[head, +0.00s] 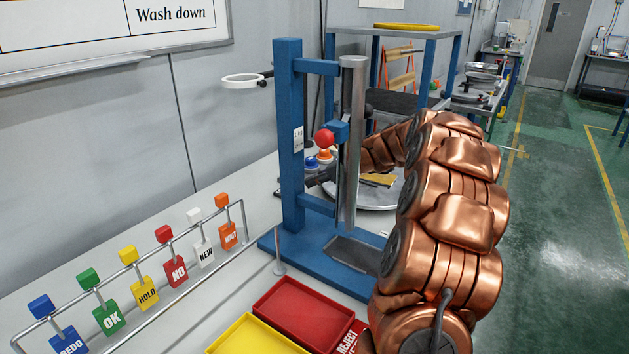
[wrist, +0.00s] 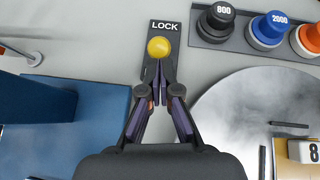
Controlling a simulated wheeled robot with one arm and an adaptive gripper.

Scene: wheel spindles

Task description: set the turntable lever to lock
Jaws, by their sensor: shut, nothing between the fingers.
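The lever's yellow round knob (wrist: 158,47) shows in the wrist view, just below the white word LOCK on a dark plate (wrist: 165,27). My gripper (wrist: 158,68) has its fingertips together, right at the near side of the knob. Whether they touch it I cannot tell. The fingers hide the lever's stem and the lower part of the plate. The turntable (wrist: 235,115), a grey metal disc, lies to the right; its edge also shows in the head view (head: 375,200). In the head view the lever is hidden behind the blue stand and my arm.
A blue press stand (head: 290,140) with a steel column rises left of my arm. Several buttons, including 800 (wrist: 217,20) and 2000 (wrist: 270,28), sit at upper right in the wrist view. Red (head: 305,312) and yellow (head: 255,338) trays and a tag rack (head: 150,275) stand nearer.

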